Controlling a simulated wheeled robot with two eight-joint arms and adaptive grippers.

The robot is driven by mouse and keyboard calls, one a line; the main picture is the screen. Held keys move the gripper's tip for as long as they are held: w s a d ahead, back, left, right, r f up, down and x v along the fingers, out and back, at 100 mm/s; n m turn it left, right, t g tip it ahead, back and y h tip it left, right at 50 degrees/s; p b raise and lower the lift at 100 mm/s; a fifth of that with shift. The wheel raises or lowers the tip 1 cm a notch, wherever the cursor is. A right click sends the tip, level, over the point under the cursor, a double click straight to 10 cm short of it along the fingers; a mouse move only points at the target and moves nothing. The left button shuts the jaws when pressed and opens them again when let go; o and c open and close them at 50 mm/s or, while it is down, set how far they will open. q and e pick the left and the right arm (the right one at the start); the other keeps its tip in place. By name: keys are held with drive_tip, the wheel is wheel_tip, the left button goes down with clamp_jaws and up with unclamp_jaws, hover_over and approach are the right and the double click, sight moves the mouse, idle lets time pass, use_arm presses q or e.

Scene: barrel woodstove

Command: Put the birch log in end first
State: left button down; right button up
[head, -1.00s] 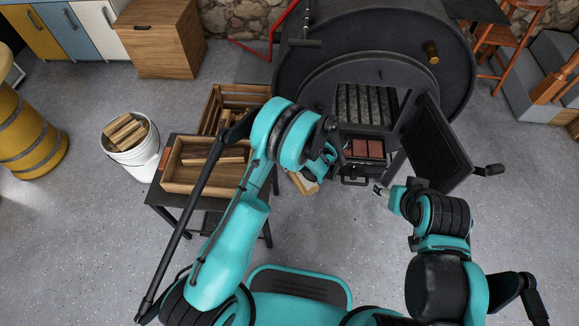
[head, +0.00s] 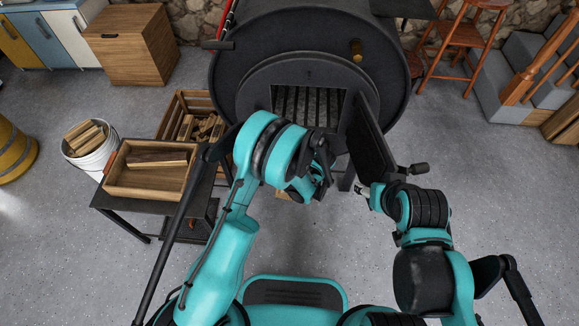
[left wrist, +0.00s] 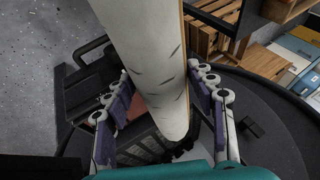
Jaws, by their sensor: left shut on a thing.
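The birch log (left wrist: 150,60) has white bark with dark marks. In the left wrist view it lies between the fingers of my left gripper (left wrist: 160,88), which is shut on it. In the head view my left gripper (head: 318,182) is in front of and below the stove opening (head: 305,106); my arm hides most of the log. The black barrel stove (head: 235,80) has its door (head: 369,140) swung open to the right, and a grate shows inside. My right gripper (head: 362,194) is near the door's lower edge; its fingers are too small to judge.
A wooden tray (head: 118,183) with a split log stands on a dark table at left. Behind it is a crate (head: 178,108) of firewood, with a white bucket (head: 93,155) of wood further left. The door handle (head: 419,168) juts right. Open floor lies at right.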

use_arm(q)
drive_tip(key=shift+w, duration=0.1)
drive_tip(key=w, duration=2.3)
drive_tip(key=shift+w+d, duration=0.1)
drive_tip(key=shift+w, duration=0.1)
drive_tip(key=shift+f, duration=0.6)
drive_tip(key=shift+c, duration=2.3)
unclamp_jaws()
drive_tip(key=shift+o, duration=0.2)
drive_tip(key=shift+o, duration=1.4)
